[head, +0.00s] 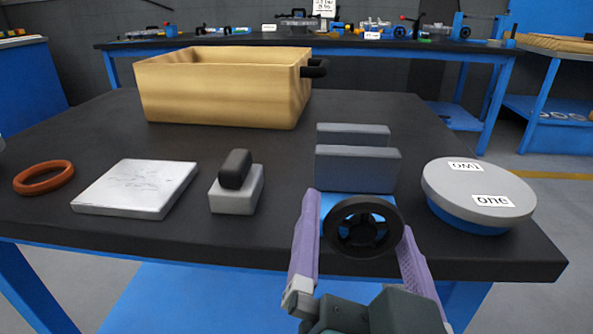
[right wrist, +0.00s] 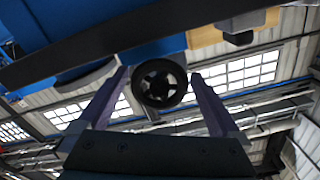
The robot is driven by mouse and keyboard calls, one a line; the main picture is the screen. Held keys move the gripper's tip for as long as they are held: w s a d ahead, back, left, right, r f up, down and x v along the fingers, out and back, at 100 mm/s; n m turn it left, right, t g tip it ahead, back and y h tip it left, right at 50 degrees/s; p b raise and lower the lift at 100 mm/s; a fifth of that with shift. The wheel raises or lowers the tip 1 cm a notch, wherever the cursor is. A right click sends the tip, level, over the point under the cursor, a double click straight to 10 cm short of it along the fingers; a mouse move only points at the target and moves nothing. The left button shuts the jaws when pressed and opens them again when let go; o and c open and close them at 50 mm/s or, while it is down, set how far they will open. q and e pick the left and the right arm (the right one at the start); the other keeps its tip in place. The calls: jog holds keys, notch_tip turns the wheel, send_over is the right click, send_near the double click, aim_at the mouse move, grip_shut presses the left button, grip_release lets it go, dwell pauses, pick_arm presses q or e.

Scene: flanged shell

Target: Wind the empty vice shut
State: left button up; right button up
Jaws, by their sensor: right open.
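The vice stands near the table's front edge in the head view, with two grey jaws (head: 357,168) apart and nothing seen between them. Its blue body (head: 345,206) shows below the jaws. Its black spoked handwheel (head: 362,227) faces me and also shows in the right wrist view (right wrist: 160,83). My right gripper (head: 358,213) is open, with one purple finger on each side of the handwheel. In the right wrist view the fingers (right wrist: 159,76) stand beside the rim with small gaps. Firm contact cannot be made out. My left gripper is not in view.
On the dark table (head: 270,240) are an orange ring (head: 43,178), a silver plate (head: 136,187), a grey block with a black top (head: 236,190), a wooden box (head: 220,90) with a black handle, and a round grey-topped flange (head: 478,190) close right of the vice.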

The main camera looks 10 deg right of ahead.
jog(key=c, duration=1.2)
